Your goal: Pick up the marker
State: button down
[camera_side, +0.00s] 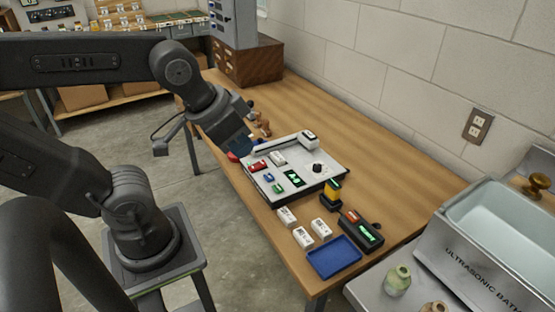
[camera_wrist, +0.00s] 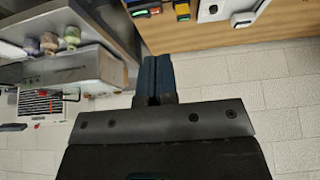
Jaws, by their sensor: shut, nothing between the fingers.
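I cannot make out a marker for certain in either view. My gripper (camera_side: 257,149) is in the side view above the far left part of the wooden table, beside the grey control panel. Its two dark blue fingers (camera_wrist: 151,66) are together and empty in the wrist view. A small red item (camera_side: 232,157) shows at the table's left edge just below my gripper; I cannot tell what it is. My gripper and wrist hide part of the table there.
On the wooden table (camera_side: 350,170) are the grey panel (camera_side: 325,180), small white boxes (camera_side: 321,229), a blue tray (camera_side: 335,257), a black device with a green display (camera_side: 370,233) and a brown figure (camera_side: 263,124). An ultrasonic bath (camera_side: 480,255) stands at right.

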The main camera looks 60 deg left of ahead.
jog(key=c, duration=1.8)
grip_release()
jog(key=shift+c, duration=0.2)
jog(key=o, duration=1.1)
jog(key=n+g, duration=0.6)
jog(key=n, duration=1.2)
send_over(278, 156)
notch_tip(278, 156, down, 16)
jog(key=f, duration=0.7)
jog(key=shift+w+a+f, duration=0.3)
jog(key=shift+w+f, duration=0.05)
jog(key=shift+s+d+f, duration=0.1)
jog(key=shift+s+f, duration=0.1)
jog(key=shift+f, duration=1.3)
jog(key=shift+s+d+f, duration=0.1)
jog(key=shift+s+f, duration=0.1)
jog(key=shift+f, duration=1.3)
